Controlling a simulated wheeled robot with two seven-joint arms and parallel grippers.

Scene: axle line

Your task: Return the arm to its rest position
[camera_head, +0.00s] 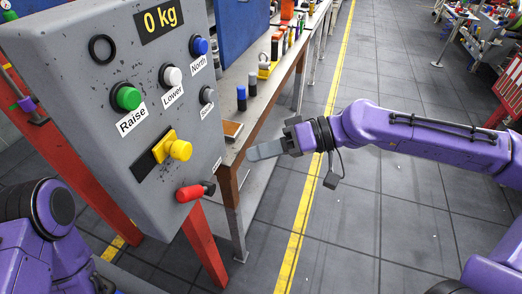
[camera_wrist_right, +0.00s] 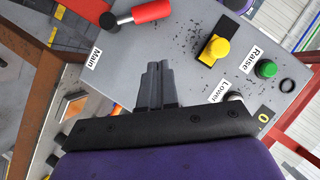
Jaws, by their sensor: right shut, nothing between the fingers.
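My right arm comes in from the right. Its gripper (camera_head: 254,152) is shut and empty, pointing left just right of the grey control panel (camera_head: 70,75). In the right wrist view the closed fingers (camera_wrist_right: 159,66) show in front of the panel face, with the yellow knob (camera_wrist_right: 217,48) and the red-handled Main switch (camera_wrist_right: 150,12) beyond them. I cannot tell the exact gap to the panel. My left arm shows only at the lower left; its gripper is out of view.
The panel carries a green Raise button (camera_head: 127,97), a white Lower button (camera_head: 172,76), a blue North button (camera_head: 199,46) and a 0 kg display (camera_head: 161,20). A workbench (camera_head: 258,90) with several parts stands behind. The floor (camera_head: 385,215) under my right arm is clear.

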